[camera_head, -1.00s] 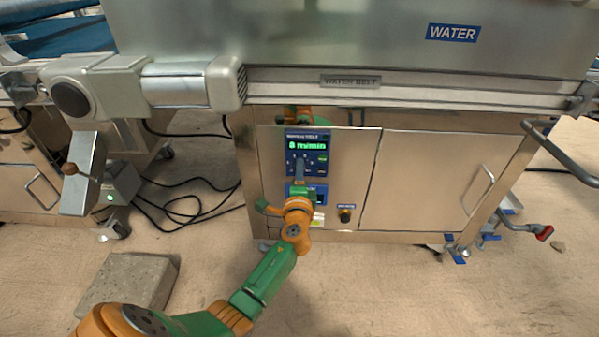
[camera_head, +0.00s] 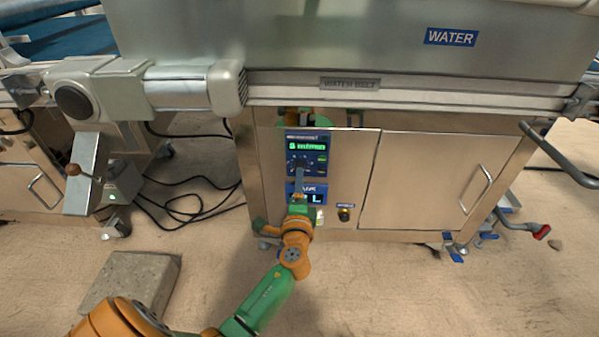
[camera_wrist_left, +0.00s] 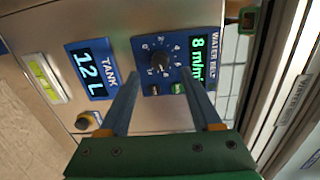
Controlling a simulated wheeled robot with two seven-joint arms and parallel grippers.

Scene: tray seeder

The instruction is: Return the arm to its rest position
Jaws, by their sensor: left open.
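My left arm comes in from the bottom left in the head view. Its gripper (camera_head: 300,186) is in front of the control panel of the steel machine, pointing at it. In the left wrist view the two fingers (camera_wrist_left: 163,112) are apart, with nothing between them. Beyond the fingertips is the water belt panel with a black knob (camera_wrist_left: 159,61) and a green display (camera_wrist_left: 199,62) reading 8 m/min. The knob stands clear of the fingers as far as I can tell. My right gripper is not in view.
A tank display (camera_wrist_left: 89,68) reads 12 L beside the knob panel. A yellow-ringed knob (camera_head: 344,214) sits lower right on the cabinet. A steel housing (camera_head: 300,35) overhangs the panel. A stone block (camera_head: 131,280) and cables (camera_head: 190,205) lie on the floor, which is otherwise open in front.

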